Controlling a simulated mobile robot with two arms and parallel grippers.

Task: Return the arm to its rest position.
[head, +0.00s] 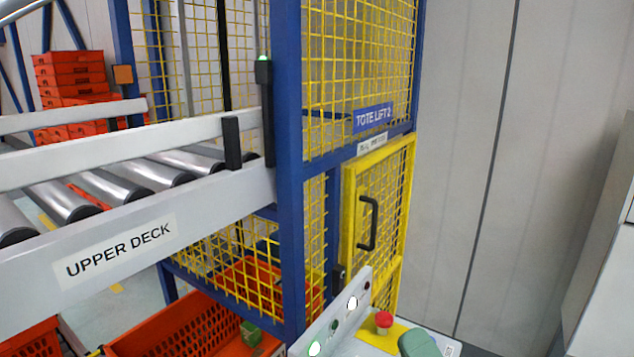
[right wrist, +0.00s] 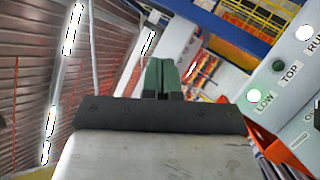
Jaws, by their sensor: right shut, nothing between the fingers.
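My right gripper (head: 419,343) shows at the bottom edge of the head view as green fingers, close to the red mushroom button and control panel. In the right wrist view its two green fingers (right wrist: 161,74) are together and hold nothing. The rest of the right arm is mostly hidden in the head view. My left gripper is not in view.
The panel's red button (head: 383,321) sits on a yellow plate. A roller conveyor marked UPPER DECK (head: 118,248) runs in from the left. The blue-framed lift cage (head: 289,170) has a yellow mesh door (head: 373,215). An orange tote (head: 170,326) stands below the conveyor.

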